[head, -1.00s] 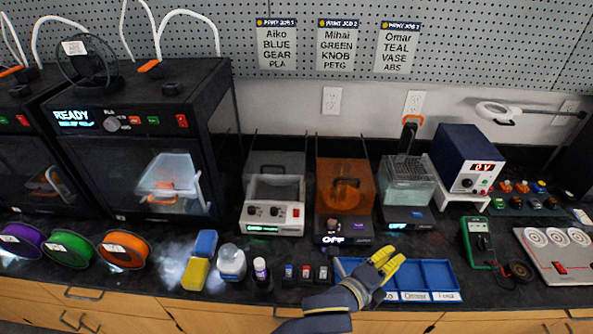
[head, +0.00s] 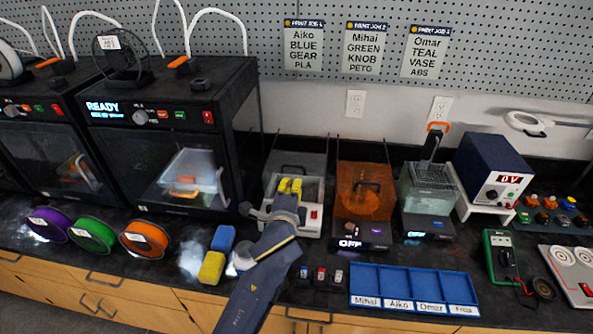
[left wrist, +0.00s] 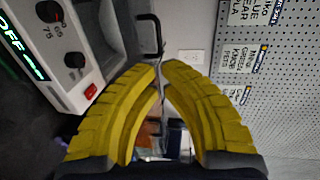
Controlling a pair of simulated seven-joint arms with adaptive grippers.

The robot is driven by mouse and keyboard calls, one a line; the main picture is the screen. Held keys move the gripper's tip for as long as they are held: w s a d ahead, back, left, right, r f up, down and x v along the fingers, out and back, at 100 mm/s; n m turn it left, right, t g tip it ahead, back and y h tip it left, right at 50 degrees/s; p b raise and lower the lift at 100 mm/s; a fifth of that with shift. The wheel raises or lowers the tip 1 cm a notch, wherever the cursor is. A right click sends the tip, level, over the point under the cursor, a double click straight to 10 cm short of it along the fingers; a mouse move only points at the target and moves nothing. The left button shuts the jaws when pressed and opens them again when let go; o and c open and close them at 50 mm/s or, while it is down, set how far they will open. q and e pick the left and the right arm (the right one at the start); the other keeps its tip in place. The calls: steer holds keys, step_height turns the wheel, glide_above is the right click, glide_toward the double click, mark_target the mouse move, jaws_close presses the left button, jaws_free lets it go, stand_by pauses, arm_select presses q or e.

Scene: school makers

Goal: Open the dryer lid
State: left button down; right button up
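The dryer (head: 312,222) is a white box with knobs and a red switch on its front, mid-counter. Its dark lid (head: 311,160) appears down, with a black handle (head: 293,168) on it. My left gripper (head: 290,185) is over the dryer's front part, its yellow fingers pointing toward the handle. In the left wrist view the fingertips (left wrist: 161,65) come together with nothing visible held. The black handle (left wrist: 157,35) shows just beyond the tips, and the knobbed panel (left wrist: 65,45) is at left. Whether the tips touch the handle is unclear. My right gripper is not in view.
An orange-lidded machine (head: 364,190) stands close to the dryer's right, and a black printer (head: 170,125) to its left. The pegboard wall (head: 380,40) is behind.

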mark_target(298, 167)
arm_select(q)
steer(key=x, duration=0.9)
steer(key=shift+w, duration=0.3)
